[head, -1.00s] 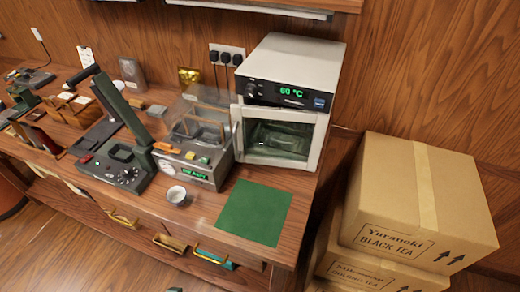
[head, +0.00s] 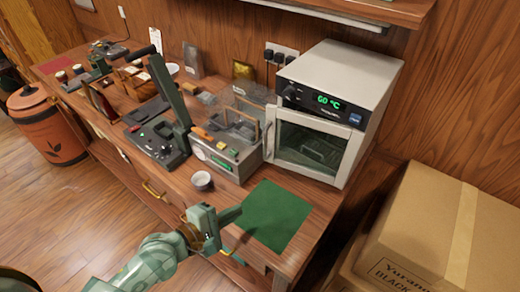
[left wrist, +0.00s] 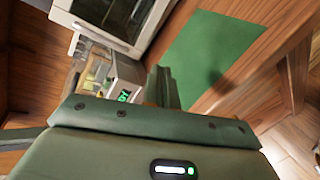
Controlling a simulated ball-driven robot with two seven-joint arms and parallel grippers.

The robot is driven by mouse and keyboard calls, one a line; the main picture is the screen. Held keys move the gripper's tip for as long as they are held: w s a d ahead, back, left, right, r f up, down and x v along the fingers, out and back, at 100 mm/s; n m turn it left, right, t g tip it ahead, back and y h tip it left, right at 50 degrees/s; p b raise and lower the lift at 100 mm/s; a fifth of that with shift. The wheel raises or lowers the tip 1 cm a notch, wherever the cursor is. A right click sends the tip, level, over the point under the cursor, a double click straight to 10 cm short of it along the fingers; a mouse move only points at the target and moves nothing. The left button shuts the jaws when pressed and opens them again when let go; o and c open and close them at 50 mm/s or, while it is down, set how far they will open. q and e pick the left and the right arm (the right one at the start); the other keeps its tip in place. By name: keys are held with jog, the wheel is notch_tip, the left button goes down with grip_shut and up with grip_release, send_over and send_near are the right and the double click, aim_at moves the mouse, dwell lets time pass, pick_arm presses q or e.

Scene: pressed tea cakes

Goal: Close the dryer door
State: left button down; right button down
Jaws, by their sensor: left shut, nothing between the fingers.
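The dryer (head: 335,75) is a pale box with a dark control panel reading 60 °C, at the back right of the counter. Its glass door (head: 310,145) has a pale frame and a handle (head: 269,130) on the left side. The door lies near the dryer's front; I cannot tell whether a small gap stands at its left edge. My left gripper (head: 238,213) is shut and empty, over the counter's front edge beside the green mat, in front of and apart from the door. The left wrist view shows the shut fingers (left wrist: 162,88) and the dryer's lower front (left wrist: 120,20). My right gripper is out of view.
A green mat (head: 272,215) lies before the dryer. A small white cup (head: 202,181) and a grey machine with a clear cover (head: 222,160) stand to the left. A black-armed press (head: 160,135) is further left. Cartons (head: 440,220) stand at the right.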

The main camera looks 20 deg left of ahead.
pick_arm(q)
notch_tip(320, 180, up, 5)
jog(key=w+a+n+t, duration=0.1)
jog(key=w+n+t, duration=0.15)
jog(key=n, duration=0.65)
jog(key=n+t, duration=0.2)
jog(key=n, duration=0.4)
send_near(264, 143)
jog(key=shift+g+y, duration=0.25)
jog(key=shift+y, duration=0.15)
jog(key=x, duration=0.5)
jog(key=shift+d+r+p, duration=0.2)
jog(key=shift+r+p, duration=0.05)
jog(key=shift+p, duration=0.1)
jog(key=shift+x, duration=0.85)
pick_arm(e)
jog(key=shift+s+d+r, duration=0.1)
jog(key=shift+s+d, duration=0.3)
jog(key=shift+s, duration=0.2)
